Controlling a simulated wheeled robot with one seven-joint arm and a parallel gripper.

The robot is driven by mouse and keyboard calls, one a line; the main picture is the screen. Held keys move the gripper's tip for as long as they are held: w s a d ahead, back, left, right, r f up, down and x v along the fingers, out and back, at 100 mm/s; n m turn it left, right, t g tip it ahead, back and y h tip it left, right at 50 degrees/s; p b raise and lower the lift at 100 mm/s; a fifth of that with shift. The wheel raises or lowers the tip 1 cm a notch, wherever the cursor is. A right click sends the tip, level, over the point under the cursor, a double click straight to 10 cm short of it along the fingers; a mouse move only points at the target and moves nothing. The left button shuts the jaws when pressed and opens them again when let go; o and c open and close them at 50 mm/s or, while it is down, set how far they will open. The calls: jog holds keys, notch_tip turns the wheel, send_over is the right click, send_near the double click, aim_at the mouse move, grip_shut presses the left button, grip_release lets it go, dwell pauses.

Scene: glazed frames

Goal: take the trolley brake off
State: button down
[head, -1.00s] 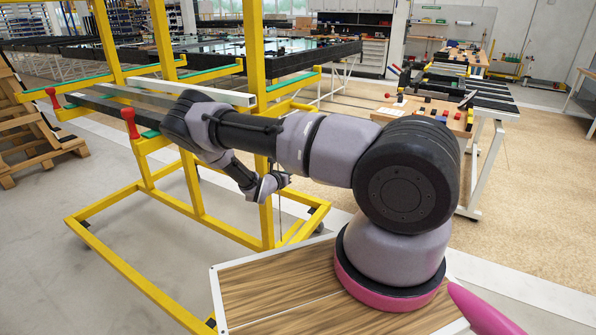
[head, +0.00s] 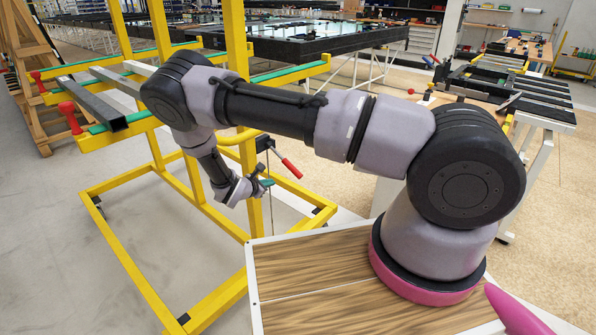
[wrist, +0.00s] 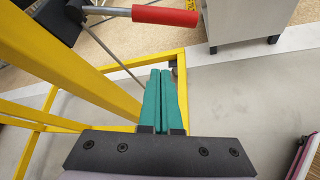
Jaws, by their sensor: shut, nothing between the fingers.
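The yellow trolley (head: 197,179) stands left of centre in the head view. A lever with a red grip (head: 291,168) on a grey metal rod sticks out from its near post. The wrist view shows this red grip (wrist: 165,16) near the top edge, with its rod running left. My gripper (head: 267,183) is low beside the post, below and left of the red grip in the head view. In the wrist view its green fingers (wrist: 161,72) are together and empty, apart from the grip. The lever's mounting is only partly visible.
Dark and pale bars (head: 97,103) lie on the trolley's arms, which carry red clamps (head: 70,117). A wood-topped surface (head: 330,285) is in front. A workbench (head: 510,100) stands at the right. In the wrist view, a thin grey rod (wrist: 114,59) slants down to the yellow base frame.

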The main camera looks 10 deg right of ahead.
aim_at(285, 161)
jog(key=shift+d, duration=0.15)
jog(key=x, duration=1)
jog(key=shift+s+d+r, duration=0.15)
jog(key=shift+d+r, duration=0.1)
jog(key=shift+r, duration=0.35)
jog(key=shift+s+d+r, duration=0.15)
jog(key=shift+d+r, duration=0.05)
jog(key=shift+r, duration=0.35)
jog(key=shift+s+d+r, duration=0.15)
jog(key=shift+d+r, duration=0.1)
jog(key=shift+r, duration=0.35)
jog(key=shift+r, duration=0.15)
